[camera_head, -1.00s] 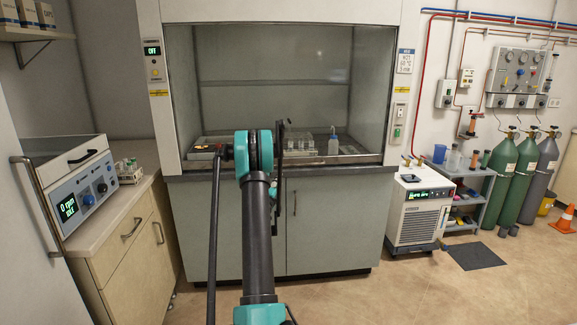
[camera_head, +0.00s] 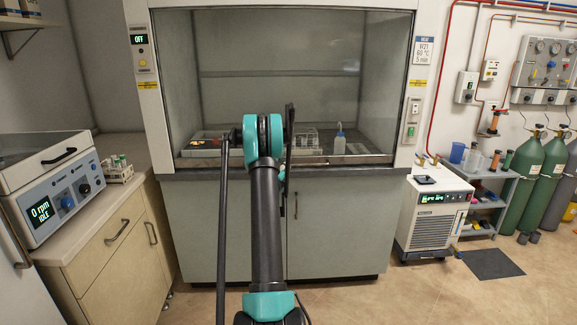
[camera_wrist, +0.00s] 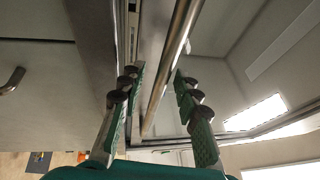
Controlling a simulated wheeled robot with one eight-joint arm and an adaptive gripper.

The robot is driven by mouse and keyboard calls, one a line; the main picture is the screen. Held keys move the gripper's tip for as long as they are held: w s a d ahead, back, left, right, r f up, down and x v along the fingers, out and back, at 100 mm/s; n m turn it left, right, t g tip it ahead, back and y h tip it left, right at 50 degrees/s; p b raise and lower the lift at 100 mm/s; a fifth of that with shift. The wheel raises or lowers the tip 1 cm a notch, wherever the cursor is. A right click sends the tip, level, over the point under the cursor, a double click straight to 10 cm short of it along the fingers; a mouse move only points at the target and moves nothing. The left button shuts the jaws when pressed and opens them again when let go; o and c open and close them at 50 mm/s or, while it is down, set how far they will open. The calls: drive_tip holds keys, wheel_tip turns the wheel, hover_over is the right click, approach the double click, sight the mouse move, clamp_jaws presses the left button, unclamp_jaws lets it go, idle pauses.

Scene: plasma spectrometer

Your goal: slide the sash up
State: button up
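The fume hood's glass sash (camera_head: 270,75) is down, with its metal lower edge (camera_head: 345,158) near the worktop level. In the wrist view a metal bar (camera_wrist: 172,58), apparently the sash handle, runs lengthwise between the fingers of my gripper (camera_wrist: 156,78). The fingers are open, one on each side of the bar, with visible gaps. I cannot tell how deep the bar sits between them. In the head view my arm hides the gripper and the middle of the sash's lower edge.
A wash bottle (camera_head: 340,139) and a rack (camera_head: 305,137) show behind the glass. A bench with a centrifuge (camera_head: 50,190) stands at left. A chiller (camera_head: 432,212), a cart (camera_head: 485,190) and gas cylinders (camera_head: 540,180) stand at right.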

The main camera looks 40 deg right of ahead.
clamp_jaws()
idle(0.4)
approach(287, 30)
drive_tip(key=d, duration=0.1)
drive_tip(key=d+r, duration=0.1)
drive_tip(key=d, duration=0.1)
drive_tip(key=w+d, duration=0.1)
drive_tip(key=shift+d+r, duration=0.2)
drive_tip(key=shift+d, duration=0.15)
unclamp_jaws()
drive_tip(key=shift+a, duration=0.1)
drive_tip(key=v, duration=1.2)
drive_tip(key=shift+w+f, duration=0.1)
drive_tip(key=shift+w, duration=0.05)
